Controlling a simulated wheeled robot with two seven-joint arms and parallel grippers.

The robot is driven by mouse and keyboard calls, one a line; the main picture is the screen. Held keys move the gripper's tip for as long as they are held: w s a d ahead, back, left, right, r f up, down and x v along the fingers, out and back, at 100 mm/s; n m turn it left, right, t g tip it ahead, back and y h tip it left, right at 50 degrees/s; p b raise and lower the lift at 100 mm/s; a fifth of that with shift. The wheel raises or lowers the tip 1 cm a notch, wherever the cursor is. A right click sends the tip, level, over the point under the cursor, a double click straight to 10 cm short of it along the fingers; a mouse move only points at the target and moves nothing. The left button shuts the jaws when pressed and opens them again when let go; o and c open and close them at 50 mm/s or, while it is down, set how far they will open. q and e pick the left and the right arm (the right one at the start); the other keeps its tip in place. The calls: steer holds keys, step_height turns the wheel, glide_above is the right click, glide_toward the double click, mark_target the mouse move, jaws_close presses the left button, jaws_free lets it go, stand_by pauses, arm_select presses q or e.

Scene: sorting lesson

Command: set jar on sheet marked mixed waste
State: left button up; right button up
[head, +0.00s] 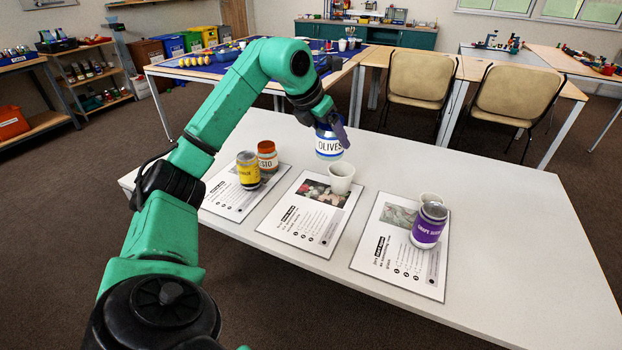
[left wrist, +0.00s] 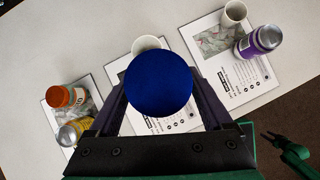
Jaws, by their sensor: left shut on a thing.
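My left gripper (head: 337,130) is shut on a jar labelled OLIVES (head: 328,149), with a white label and blue lid. It holds the jar upright above the table, behind the middle sheet. In the left wrist view the blue lid (left wrist: 158,84) fills the middle, between the fingers. Three printed sheets lie on the table: a left sheet (head: 226,205), a middle sheet (head: 297,232) and a right sheet (head: 384,266). Their headings are too small to read, so I cannot tell which says mixed waste. My right gripper (left wrist: 283,138) shows small in the left wrist view; its jaw state is unclear.
A yellow jar (head: 248,170) and an orange-lidded jar (head: 267,157) stand on the left sheet. A white cup (head: 341,178) stands at the middle sheet's back. A purple jar (head: 429,226) and another cup (head: 431,198) are on the right sheet. The white table's right side (head: 530,250) is clear.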

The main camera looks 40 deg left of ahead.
arm_select(q)
steer(key=f+b, duration=0.1)
steer(key=f, duration=0.5)
steer(key=f+b, duration=0.1)
steer(key=f, duration=0.4)
steer(key=f+b, duration=0.2)
steer(key=f, duration=0.4)
steer(key=shift+s+d+f, duration=0.15)
steer(key=shift+d+f, duration=0.15)
steer(key=shift+f, duration=0.05)
steer(key=shift+a+f, duration=0.1)
steer(key=shift+f, duration=0.25)
arm_select(e)
steer(key=f, duration=0.1)
steer(key=s+f, duration=0.1)
steer(key=f, duration=0.2)
steer(key=shift+s+d+f, duration=0.3)
steer(key=shift+d+f, duration=0.05)
steer(key=shift+f, duration=0.05)
arm_select(q)
steer(key=shift+f, duration=0.15)
arm_select(e)
steer(key=shift+s+d+f, duration=0.1)
steer(key=shift+f, duration=0.05)
arm_select(q)
steer(key=o, duration=1.3)
arm_select(e)
steer(key=shift+w+d, duration=0.15)
steer(key=shift+w, duration=0.05)
steer(key=shift+r, duration=0.2)
